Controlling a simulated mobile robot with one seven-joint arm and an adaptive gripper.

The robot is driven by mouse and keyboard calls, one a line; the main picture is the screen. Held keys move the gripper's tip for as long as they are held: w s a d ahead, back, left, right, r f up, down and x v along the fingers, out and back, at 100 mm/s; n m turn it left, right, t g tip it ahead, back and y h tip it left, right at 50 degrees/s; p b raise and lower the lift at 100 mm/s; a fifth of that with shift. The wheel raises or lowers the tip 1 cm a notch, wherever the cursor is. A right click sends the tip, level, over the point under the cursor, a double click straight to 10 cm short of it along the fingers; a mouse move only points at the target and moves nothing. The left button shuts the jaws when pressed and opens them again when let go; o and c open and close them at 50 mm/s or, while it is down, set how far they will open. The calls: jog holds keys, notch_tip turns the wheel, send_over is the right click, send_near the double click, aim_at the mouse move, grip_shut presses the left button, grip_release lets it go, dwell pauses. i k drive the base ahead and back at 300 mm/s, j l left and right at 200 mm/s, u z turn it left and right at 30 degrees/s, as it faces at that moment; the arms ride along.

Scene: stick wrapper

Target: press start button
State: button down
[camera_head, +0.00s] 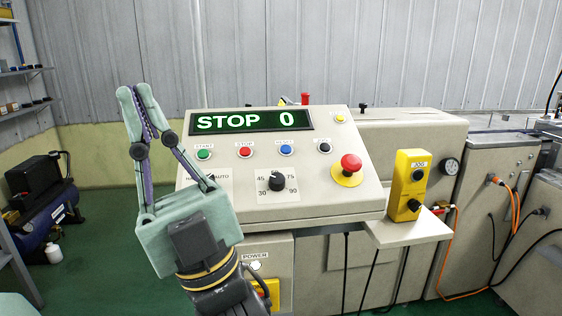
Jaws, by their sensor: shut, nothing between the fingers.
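The control panel (318,199) is a sloped beige console with a green-lit display (251,122) reading "STOP 0". A green button (204,155), labelled what looks like "START", is at the left of a row with a red button (245,152), a blue button (286,150) and a black button (325,147). My gripper (136,92) is shut and empty, with its fingers pointing up, left of the panel. It appears apart from the green button in the picture, but the depth between them is unclear. My gripper hides part of the panel's left edge and a selector marked "AUTO".
A red emergency knob (351,164) on a yellow base and a dial (276,181) sit on the panel. A yellow box (409,184) stands on a side shelf at right. Cables hang below. Metal shelves and a blue compressor (52,240) are at left.

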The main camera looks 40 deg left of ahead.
aim_at(202, 153)
jog(key=u, duration=1.5)
